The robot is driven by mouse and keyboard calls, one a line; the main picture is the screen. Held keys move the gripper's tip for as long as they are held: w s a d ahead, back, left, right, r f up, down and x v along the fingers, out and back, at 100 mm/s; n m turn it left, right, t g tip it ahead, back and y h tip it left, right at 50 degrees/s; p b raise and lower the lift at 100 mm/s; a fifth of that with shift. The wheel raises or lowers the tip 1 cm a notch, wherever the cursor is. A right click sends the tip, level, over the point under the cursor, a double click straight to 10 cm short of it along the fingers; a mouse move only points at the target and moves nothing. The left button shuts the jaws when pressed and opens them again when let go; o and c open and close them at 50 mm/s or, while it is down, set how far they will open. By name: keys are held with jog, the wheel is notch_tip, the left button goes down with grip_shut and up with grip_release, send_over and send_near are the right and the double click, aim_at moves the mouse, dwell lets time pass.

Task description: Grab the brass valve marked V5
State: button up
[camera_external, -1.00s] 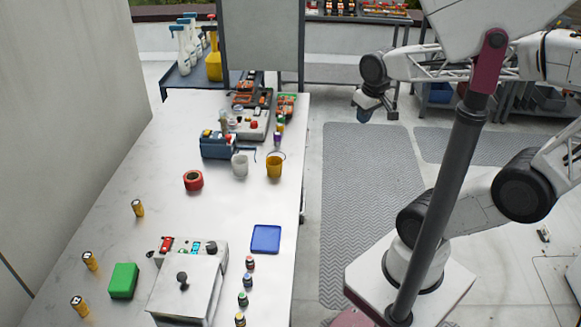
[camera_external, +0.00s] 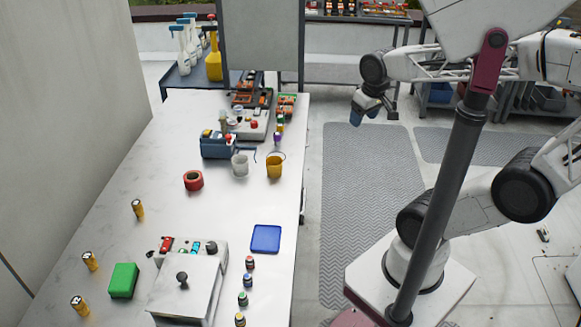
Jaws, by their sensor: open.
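Three brass-coloured cylinders with dark bands stand on the left side of the white table: one further back (camera_external: 137,208), one in the middle (camera_external: 90,261) and one at the front (camera_external: 79,306). Their markings are too small to read, so I cannot tell which is V5. My gripper (camera_external: 374,116) is open and empty, in the air to the right of the table above the grey floor mat, far from the cylinders.
Between gripper and cylinders, the table (camera_external: 120,175) holds a red tape roll (camera_external: 193,180), a yellow bucket (camera_external: 275,166), a blue tray (camera_external: 265,239), a grey control box (camera_external: 185,285) and several small bottles. A green block (camera_external: 123,281) lies near the cylinders. A wall borders the left.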

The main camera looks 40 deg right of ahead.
jog(key=w+a+f+m+g+y, duration=0.2)
jog(key=w+a+m+y, duration=0.2)
jog(key=w+a, duration=0.9)
jog(key=w+a+f+m+g+y, duration=0.2)
jog(key=w+a+m+y, duration=0.15)
jog(key=w+a, duration=0.9)
jog(key=m+y, duration=0.6)
jog(key=m, duration=0.3)
send_near(138, 209)
jog(key=a, duration=0.1)
jog(key=w+a, duration=0.1)
jog(key=a, duration=0.1)
jog(key=shift+w+f, duration=0.2)
jog(key=shift+f, duration=0.1)
jog(key=shift+a+f, duration=0.2)
jog(key=shift+a, duration=0.05)
jog(key=shift+x, duration=1.3)
